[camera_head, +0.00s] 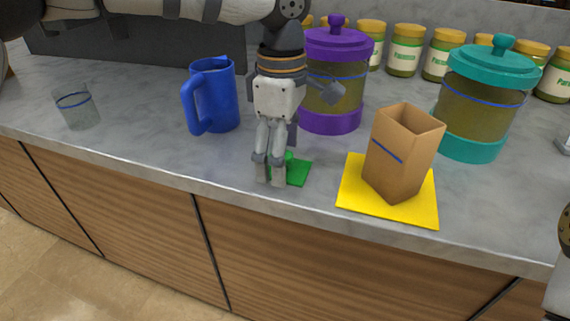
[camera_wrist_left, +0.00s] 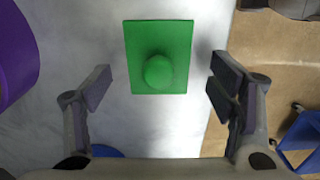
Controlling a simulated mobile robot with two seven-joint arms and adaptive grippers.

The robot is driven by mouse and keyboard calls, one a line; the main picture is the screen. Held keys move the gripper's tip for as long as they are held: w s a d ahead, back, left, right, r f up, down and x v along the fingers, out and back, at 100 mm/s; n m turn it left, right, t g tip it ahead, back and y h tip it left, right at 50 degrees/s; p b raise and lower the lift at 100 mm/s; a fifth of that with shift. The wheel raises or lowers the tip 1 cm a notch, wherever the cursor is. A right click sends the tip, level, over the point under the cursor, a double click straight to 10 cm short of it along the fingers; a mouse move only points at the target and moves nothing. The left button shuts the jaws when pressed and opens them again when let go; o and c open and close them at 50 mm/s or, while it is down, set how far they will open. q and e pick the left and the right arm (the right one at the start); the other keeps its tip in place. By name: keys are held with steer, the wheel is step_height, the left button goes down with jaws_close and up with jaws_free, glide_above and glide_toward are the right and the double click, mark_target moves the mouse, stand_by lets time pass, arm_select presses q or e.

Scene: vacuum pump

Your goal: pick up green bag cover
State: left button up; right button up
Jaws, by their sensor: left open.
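The green bag cover (camera_head: 297,172) is a small flat green plate with a round knob, lying on the counter near its front edge. In the left wrist view the green bag cover (camera_wrist_left: 160,57) sits ahead of the fingers, its knob roughly centred between them. My left gripper (camera_head: 269,180) points down over the cover and hides part of it in the head view. In the left wrist view the left gripper (camera_wrist_left: 158,88) is open, with a finger on each side and nothing between them. My right gripper does not show.
A blue pitcher (camera_head: 213,97) stands left of the gripper and a purple-lidded jar (camera_head: 335,85) close behind it. A brown paper bag (camera_head: 400,158) stands on a yellow mat (camera_head: 353,196) to the right. A glass (camera_head: 76,108), teal-lidded jar (camera_head: 482,105) and several small jars (camera_head: 404,52) stand farther off.

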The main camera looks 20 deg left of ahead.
arm_select(q)
steer(key=shift+f, duration=0.3)
steer(key=c, duration=1.6)
